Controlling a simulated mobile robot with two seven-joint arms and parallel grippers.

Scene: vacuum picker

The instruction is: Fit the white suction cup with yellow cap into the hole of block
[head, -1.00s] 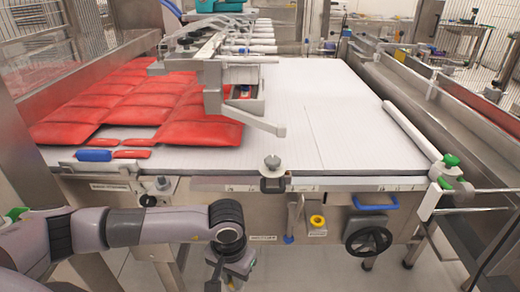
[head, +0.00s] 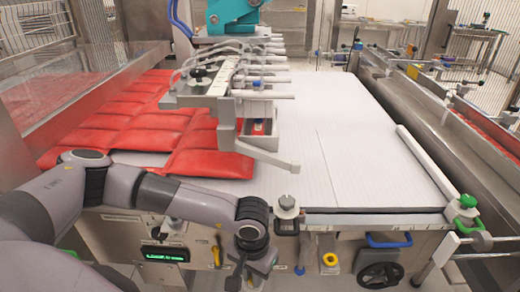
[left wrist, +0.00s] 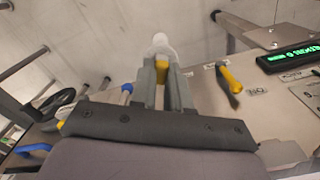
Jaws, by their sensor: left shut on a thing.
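My left gripper (left wrist: 162,85) is shut on the white suction cup (left wrist: 160,43) with the yellow cap (left wrist: 162,66). The cap sits between the two grey fingers and the white part sticks out beyond their tips. In the head view the left gripper (head: 255,278) is low at the bottom edge, below the table front; the cup cannot be made out there. A pale block (head: 254,108) hangs at the front of the picker head above the table, well above and beyond the gripper. I cannot make out its hole. My right gripper is not in view.
Red packs (head: 150,125) cover the table's left part; the white table top (head: 350,140) is clear at right. A metal knob (head: 288,203) stands at the front edge. A handwheel (head: 382,275), yellow button (head: 329,260) and yellow-handled lever (left wrist: 229,80) are on the front panel.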

